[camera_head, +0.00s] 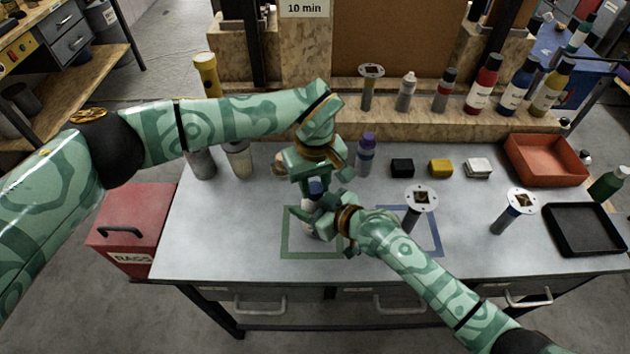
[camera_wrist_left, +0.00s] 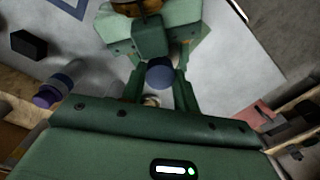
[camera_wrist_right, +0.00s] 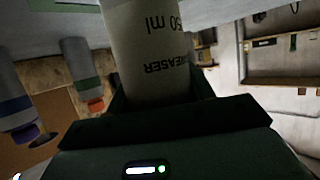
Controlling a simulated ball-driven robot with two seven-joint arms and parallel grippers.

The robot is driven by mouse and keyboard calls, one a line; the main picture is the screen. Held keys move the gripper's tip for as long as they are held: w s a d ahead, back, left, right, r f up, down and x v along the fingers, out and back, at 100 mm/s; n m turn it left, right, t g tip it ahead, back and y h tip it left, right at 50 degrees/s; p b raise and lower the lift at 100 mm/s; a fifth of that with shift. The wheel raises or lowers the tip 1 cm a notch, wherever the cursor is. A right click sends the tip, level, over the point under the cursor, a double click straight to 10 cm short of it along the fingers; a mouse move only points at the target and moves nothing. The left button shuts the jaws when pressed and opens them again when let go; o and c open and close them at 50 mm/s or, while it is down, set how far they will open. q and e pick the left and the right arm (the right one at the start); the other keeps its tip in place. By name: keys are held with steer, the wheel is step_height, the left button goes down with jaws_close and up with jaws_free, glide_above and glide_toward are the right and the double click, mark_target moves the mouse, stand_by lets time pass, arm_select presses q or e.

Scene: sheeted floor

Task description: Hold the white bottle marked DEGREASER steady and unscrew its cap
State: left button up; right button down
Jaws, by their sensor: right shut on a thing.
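The white bottle (camera_head: 309,231) stands in the green outlined square, mostly hidden by my grippers. Its blue cap (camera_head: 316,187) is on top and also shows in the left wrist view (camera_wrist_left: 160,72). In the right wrist view the bottle (camera_wrist_right: 148,50) fills the jaws, with "EASER" and "50 ml" readable upside down. My right gripper (camera_head: 322,218) is shut on the bottle's body from the right. My left gripper (camera_head: 314,182) points down from above, its fingers apart on either side of the cap with a small gap visible.
The green outline (camera_head: 284,246) and blue outline (camera_head: 438,238) mark the table. A purple-capped bottle (camera_head: 366,158) stands close behind the grippers. Black (camera_head: 402,168), yellow (camera_head: 440,168) and white (camera_head: 478,168) blocks lie to its right. A red tray (camera_head: 513,158) and black tray (camera_head: 556,237) sit at the right.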

arm_select(q)
steer(key=n, duration=0.4)
steer(key=shift+n, duration=0.3)
steer(key=n, duration=0.5)
steer(key=shift+n, duration=0.3)
steer(key=o, duration=1.1)
steer(key=shift+c, duration=0.2)
steer(key=shift+r, duration=0.1)
